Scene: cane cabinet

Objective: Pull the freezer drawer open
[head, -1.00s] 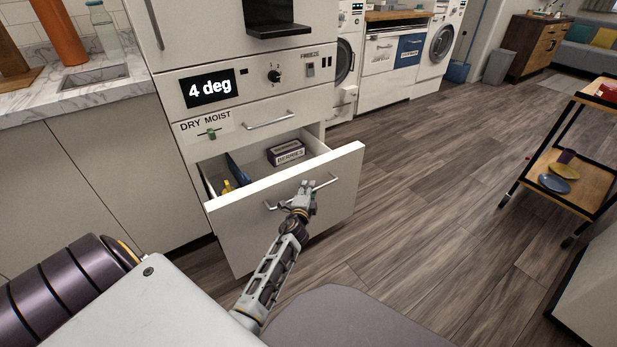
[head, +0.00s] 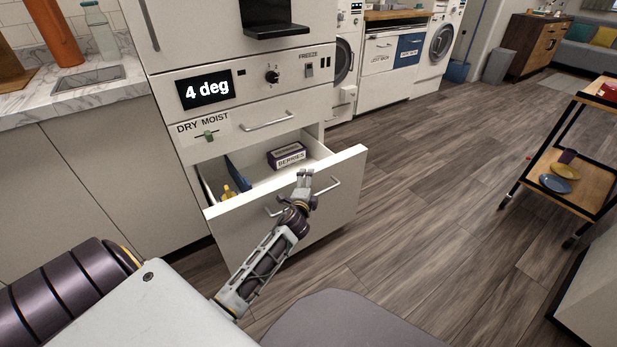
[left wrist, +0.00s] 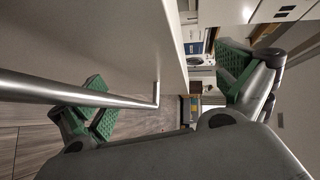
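The freezer drawer (head: 335,212) is the white lower drawer of the cabinet. It stands pulled out, showing a berries box (head: 288,155), a blue item and a yellow item inside. Its metal bar handle (head: 329,186) is on the front face. My left gripper (head: 304,176) is at the middle of the handle, with its fingers near the drawer's top edge. In the left wrist view the green-padded fingers (left wrist: 168,92) are spread wide. The handle bar (left wrist: 60,88) crosses in front of the left finger; contact cannot be told. My right gripper is out of view.
A shut upper drawer with a bar handle (head: 268,124) is above the open one. A wooden-shelved trolley (head: 588,185) stands at the right. The wood floor (head: 430,185) between them is clear.

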